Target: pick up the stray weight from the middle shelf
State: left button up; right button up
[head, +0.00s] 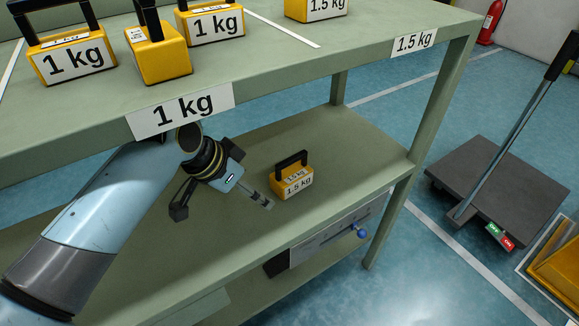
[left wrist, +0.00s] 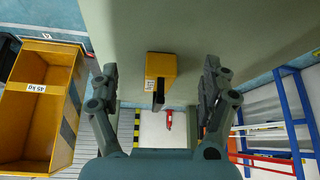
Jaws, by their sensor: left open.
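The stray weight (head: 297,183) is a yellow block with a black handle and a white "1.5 kg" label. It stands upright on the green middle shelf (head: 345,135), under the top shelf. My left gripper (head: 224,206) is open and empty over the middle shelf, just left of the weight, with its nearer finger pointing toward it. In the left wrist view the weight (left wrist: 160,70) appears ahead, centred in the gap between the two spread fingers, and neither finger touches it. My right gripper is not in view.
The top shelf (head: 290,80) lies close above my left arm and holds several yellow weights, with "1 kg" and "1.5 kg" edge labels. A panel with a blue knob (head: 362,234) is below the middle shelf's front edge. A dark platform scale (head: 500,180) stands on the floor at right.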

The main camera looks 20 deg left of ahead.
pick_arm(q)
jog(key=b, duration=0.2)
send_near(299, 167)
notch_tip(299, 167, down, 5)
jog(key=shift+d+r, duration=0.1)
jog(key=shift+r, duration=0.1)
jog(key=shift+w+d, duration=0.25)
jog(key=shift+w, duration=0.3)
jog(key=b+x, duration=0.1)
jog(key=x, duration=0.1)
jog(key=b+x, duration=0.1)
jog(key=x, duration=0.1)
jog(key=shift+w+d+f, duration=0.1)
jog(key=shift+w+d, duration=0.1)
jog(key=shift+w, duration=0.25)
jog(key=shift+w+d+f, duration=0.15)
jog(key=shift+w+f, duration=0.05)
jog(key=shift+f, duration=0.15)
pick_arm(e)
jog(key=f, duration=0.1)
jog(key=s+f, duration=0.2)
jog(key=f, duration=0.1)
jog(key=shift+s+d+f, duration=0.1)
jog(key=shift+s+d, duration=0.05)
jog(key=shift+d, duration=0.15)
